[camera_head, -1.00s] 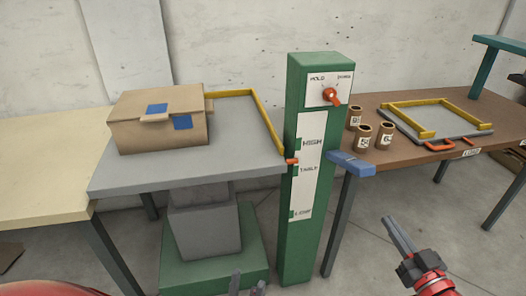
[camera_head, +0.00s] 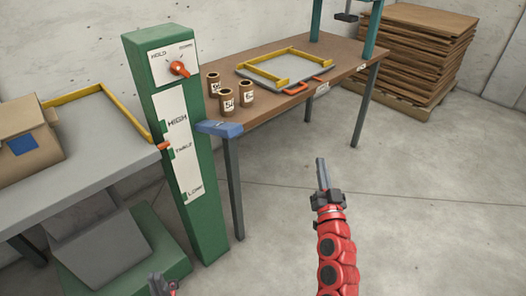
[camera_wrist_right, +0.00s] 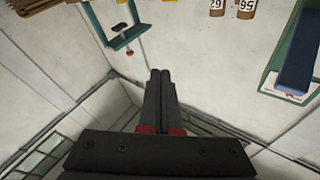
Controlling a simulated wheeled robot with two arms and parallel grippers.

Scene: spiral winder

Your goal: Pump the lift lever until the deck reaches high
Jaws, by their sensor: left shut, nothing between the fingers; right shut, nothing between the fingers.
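The green lift post (camera_head: 209,215) carries a scale marked HIGH, TABLE and a low mark. Its orange pointer (camera_head: 164,146) is at TABLE. The blue lever (camera_head: 220,128) sticks out from the post's right side; a long blue bar (camera_wrist_right: 298,62) by the green post shows in the right wrist view. The grey deck (camera_head: 75,168) is left of the post. My right gripper (camera_head: 321,165) is shut and empty over open floor, right of the lever and apart from it. My left gripper (camera_head: 160,284) is shut and empty at the bottom edge, mostly cut off.
A red knob (camera_head: 179,68) is on the post's dial. A cardboard box (camera_head: 28,150) sits on the deck. The brown table (camera_head: 290,45) behind the lever holds several labelled tubes (camera_head: 226,99) and a yellow-railed tray (camera_head: 277,72). Stacked brown boards (camera_head: 415,45) stand far right. The right floor is clear.

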